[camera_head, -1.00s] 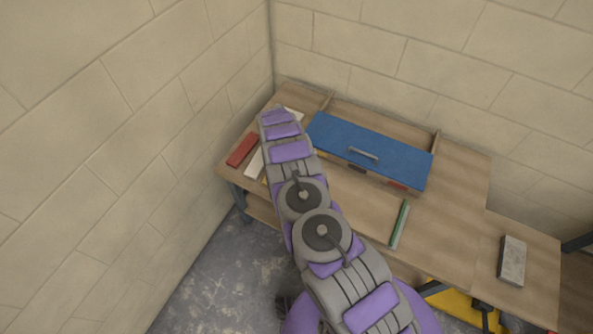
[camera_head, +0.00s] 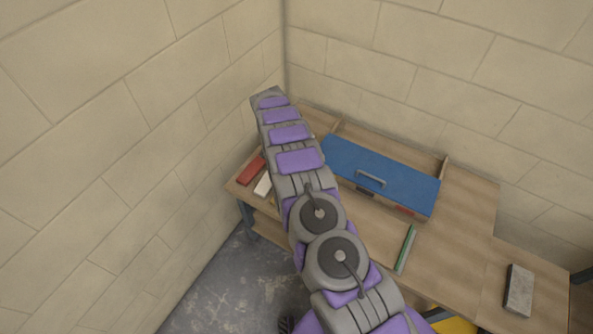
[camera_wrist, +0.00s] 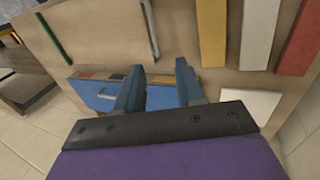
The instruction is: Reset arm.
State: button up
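My gripper (camera_wrist: 161,70) shows in the wrist view with its two blue-grey fingers apart. Nothing is held between them; the workbench (camera_wrist: 178,60) and part of the blue toolbox (camera_wrist: 160,98) show through the gap. In the head view my arm rises from the bottom across the left part of the workbench (camera_head: 465,215). Its far end stands above the bench in front of the corner, and the fingers cannot be made out there.
The blue toolbox (camera_head: 385,175) lies right of my arm. A green strip (camera_head: 405,248) and a grey block (camera_head: 518,290) lie farther right. A red bar (camera_head: 251,171) lies left; yellow (camera_wrist: 211,30) and white (camera_wrist: 259,32) bars show in the wrist view. Block walls close the corner.

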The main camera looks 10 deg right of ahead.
jog(key=shift+w+a+r, duration=0.1)
jog(key=shift+a+r, duration=0.05)
jog(key=shift+r, duration=0.35)
jog(key=s+d+r+n+y, duration=0.1)
jog(key=s+r, duration=0.4)
jog(key=r, duration=0.4)
jog(key=s+d+r+n+y, duration=0.1)
jog(key=s+r+n, duration=0.1)
jog(key=s+r, duration=0.5)
jog(key=s+d+r+n, duration=0.1)
jog(key=s+r, duration=0.3)
jog(key=r, duration=0.6)
jog(key=s+d+r+n, duration=0.1)
jog(key=s+d+r, duration=0.1)
jog(key=s, duration=1.4)
jog(key=s+d+r+n+y, duration=0.1)
jog(key=s+d+r+n, duration=0.1)
jog(key=s, duration=1.5)
jog(key=shift+d+r+t, duration=0.3)
jog(key=shift+d+r, duration=0.55)
jog(key=shift+d, duration=0.15)
